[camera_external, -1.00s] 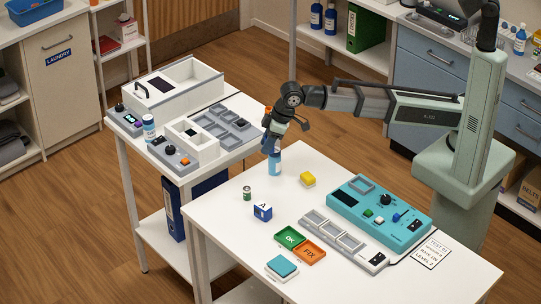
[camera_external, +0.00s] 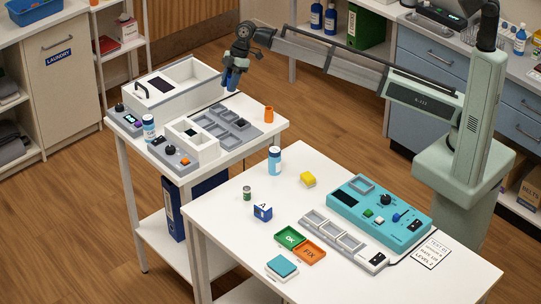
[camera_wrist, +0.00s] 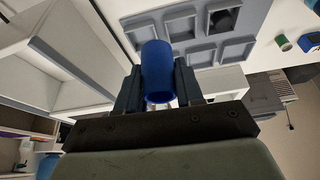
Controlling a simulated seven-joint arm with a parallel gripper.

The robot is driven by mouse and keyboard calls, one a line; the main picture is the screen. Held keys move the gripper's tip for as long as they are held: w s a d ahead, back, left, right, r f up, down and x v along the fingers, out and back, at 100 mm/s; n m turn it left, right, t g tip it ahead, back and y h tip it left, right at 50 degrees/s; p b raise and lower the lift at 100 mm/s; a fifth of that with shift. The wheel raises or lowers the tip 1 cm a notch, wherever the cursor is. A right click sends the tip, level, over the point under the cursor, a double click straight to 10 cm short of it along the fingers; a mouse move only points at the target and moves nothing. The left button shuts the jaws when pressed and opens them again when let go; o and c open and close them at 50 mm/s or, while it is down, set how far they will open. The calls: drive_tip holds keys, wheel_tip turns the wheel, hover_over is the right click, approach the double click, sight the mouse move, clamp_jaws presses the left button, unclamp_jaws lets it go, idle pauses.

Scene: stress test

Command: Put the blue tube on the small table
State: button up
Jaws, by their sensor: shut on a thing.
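My gripper (camera_external: 233,72) is shut on the blue tube (camera_external: 231,81) and holds it in the air over the back part of the small white table (camera_external: 258,138). In the wrist view the blue tube (camera_wrist: 157,66) sits between my two dark fingers (camera_wrist: 157,88), its open end facing the camera. The grey compartment tray (camera_external: 238,136) lies on the table near and below the tube; it also shows behind the tube in the wrist view (camera_wrist: 193,44).
Control boxes and a bottle (camera_external: 149,128) line the table's left side. The larger table at right holds another bottle (camera_external: 275,160) and a teal panel (camera_external: 380,213).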

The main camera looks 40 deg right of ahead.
drive_tip(key=w+d, duration=0.1)
drive_tip(key=w, duration=0.2)
approach(229, 107)
drive_tip(key=shift+n, duration=0.3)
drive_tip(key=shift+a+r+x, duration=0.1)
drive_tip(key=shift+a+x, duration=0.1)
drive_tip(key=shift+x, duration=0.85)
drive_tip(key=shift+a+r+x, duration=0.1)
drive_tip(key=shift+a+x, duration=0.15)
drive_tip(key=shift+x, duration=0.8)
drive_tip(key=shift+a+r+x, duration=0.1)
drive_tip(key=shift+a+x, duration=0.1)
drive_tip(key=shift+x, duration=0.9)
drive_tip(key=shift+f, duration=0.15)
drive_tip(key=o, duration=1.1)
drive_tip(key=v, duration=1.2)
drive_tip(key=shift+w, duration=0.1)
